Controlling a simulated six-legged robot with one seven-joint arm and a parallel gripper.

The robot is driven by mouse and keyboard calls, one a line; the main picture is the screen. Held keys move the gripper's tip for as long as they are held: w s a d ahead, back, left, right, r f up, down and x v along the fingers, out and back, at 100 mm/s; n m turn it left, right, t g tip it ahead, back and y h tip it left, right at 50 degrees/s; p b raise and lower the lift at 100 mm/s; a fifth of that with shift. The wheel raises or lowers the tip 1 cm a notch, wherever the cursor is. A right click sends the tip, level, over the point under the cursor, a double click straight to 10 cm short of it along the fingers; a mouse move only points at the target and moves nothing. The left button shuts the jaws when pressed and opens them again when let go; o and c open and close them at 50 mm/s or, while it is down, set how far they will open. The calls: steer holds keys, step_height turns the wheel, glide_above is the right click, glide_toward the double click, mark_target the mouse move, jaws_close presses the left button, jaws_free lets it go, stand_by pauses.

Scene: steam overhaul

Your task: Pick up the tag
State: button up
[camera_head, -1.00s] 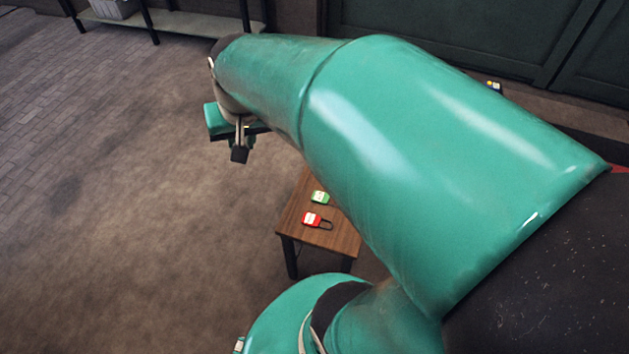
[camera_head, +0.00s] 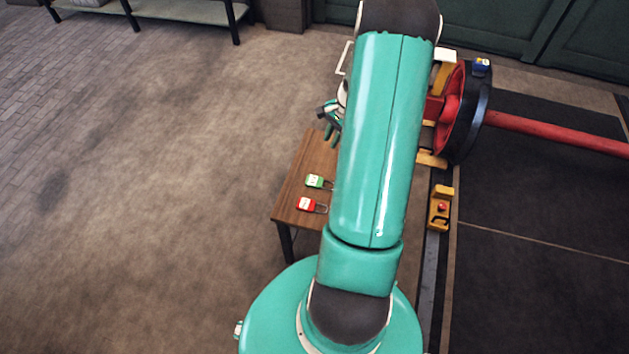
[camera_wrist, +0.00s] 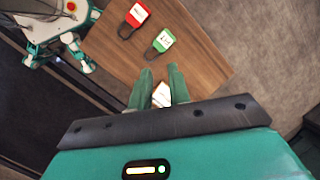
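A small white tag-like piece (camera_wrist: 162,94) shows between my two green fingers in the wrist view, over the wooden table (camera_wrist: 112,62). I cannot tell whether it lies on the table or touches a finger. My gripper (camera_wrist: 161,70) has its fingers apart and points down at the table. In the head view my gripper (camera_head: 331,118) is at the far end of the table, partly hidden by my arm. No tag can be made out in the head view.
A green padlock (camera_head: 315,181) and a red padlock (camera_head: 307,205) lie on the table. To the right stand a black-rimmed wheel (camera_head: 470,115) with a red shaft (camera_head: 555,134) and a yellow block with a red button (camera_head: 440,208).

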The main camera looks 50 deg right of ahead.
steer(key=s+d+f+m+y, duration=0.1)
steer(key=s+d+f+m, duration=0.15)
steer(key=f, duration=0.25)
steer(key=s+d+f+m, duration=0.1)
steer(key=s+d+f, duration=0.15)
steer(key=f, duration=0.25)
glide_toward(332, 188)
steer(key=shift+t, duration=0.3)
steer(key=x, duration=0.4)
steer(key=a+x, duration=0.1)
steer(key=x, duration=0.1)
steer(key=shift+s+a+f, duration=0.1)
steer(key=shift+s+f, duration=0.1)
steer(key=shift+s, duration=0.05)
steer(key=shift+c, duration=0.5)
jaws_close()
